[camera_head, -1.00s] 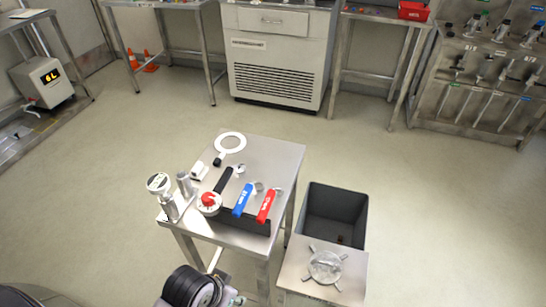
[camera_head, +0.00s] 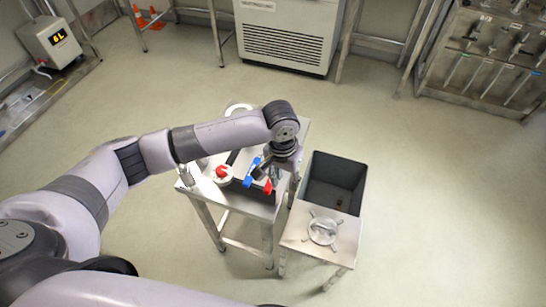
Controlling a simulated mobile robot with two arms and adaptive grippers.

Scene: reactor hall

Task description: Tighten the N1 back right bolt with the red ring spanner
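The red ring spanner (camera_head: 268,187) is on the small steel table (camera_head: 262,208), its upper part hidden by my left gripper. The blue spanner (camera_head: 248,180) is just left of it. My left gripper (camera_head: 266,170) hangs over the two spanners, pointing down; its fingers are too small and dark to tell open from shut, or whether they touch the red one. A round metal flange cover (camera_head: 322,231) with several bolts around its edge sits on the low steel stand to the right. No N1 label is readable. My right gripper is not in view.
A red-and-white round gauge-like item (camera_head: 223,173) and a white ring (camera_head: 238,109) are on the table, partly behind my arm. A dark open bin (camera_head: 334,181) stands behind the flange stand. The floor to the right is clear.

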